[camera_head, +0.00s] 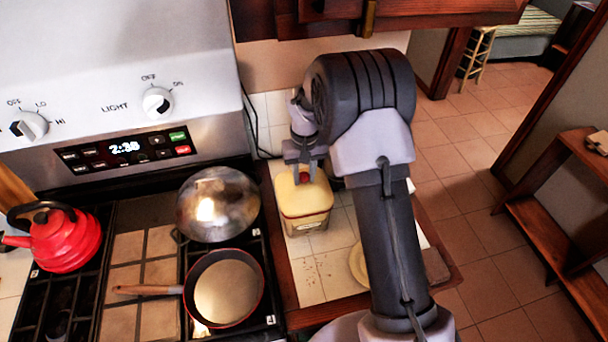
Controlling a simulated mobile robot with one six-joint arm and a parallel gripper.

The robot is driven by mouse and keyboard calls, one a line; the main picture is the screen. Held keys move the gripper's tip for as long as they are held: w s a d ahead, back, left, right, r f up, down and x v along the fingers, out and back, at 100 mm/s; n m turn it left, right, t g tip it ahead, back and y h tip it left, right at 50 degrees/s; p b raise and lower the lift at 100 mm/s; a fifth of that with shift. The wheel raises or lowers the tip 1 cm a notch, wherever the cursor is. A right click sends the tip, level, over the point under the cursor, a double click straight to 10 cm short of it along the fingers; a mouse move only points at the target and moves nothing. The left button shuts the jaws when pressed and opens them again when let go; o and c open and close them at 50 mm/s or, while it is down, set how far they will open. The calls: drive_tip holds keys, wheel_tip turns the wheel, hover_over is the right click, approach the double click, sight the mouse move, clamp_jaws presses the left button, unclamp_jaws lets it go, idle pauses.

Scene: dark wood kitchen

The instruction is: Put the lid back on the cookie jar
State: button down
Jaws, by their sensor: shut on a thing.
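The cookie jar (306,225) is a squarish cream container with a dark label band, standing upright on the tiled counter right of the stove. Its pale yellow lid (312,197) is over the jar's top, with a small red knob (303,178) on it. My gripper (302,174) points down from above and is shut on the lid's knob. The lid lines up closely with the jar's rim. From this angle I cannot tell whether it rests fully on the rim or is slightly above it. My arm hides the counter right behind the jar.
The stove at left holds a frying pan (226,290), a shiny metal dome (217,204) and a red kettle (66,238). A round pale thing (358,264) lies partly behind my arm. A dark wood cabinet (400,14) hangs above. Bare tile (310,283) lies in front of the jar.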

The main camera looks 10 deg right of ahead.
drive_tip(key=c, duration=1)
unclamp_jaws()
drive_tip(key=shift+o, duration=0.2)
drive_tip(key=o, duration=0.5)
drive_tip(key=shift+c, duration=0.2)
drive_tip(key=shift+r+p, duration=2.4)
drive_tip(key=shift+r, duration=1.15)
clamp_jaws()
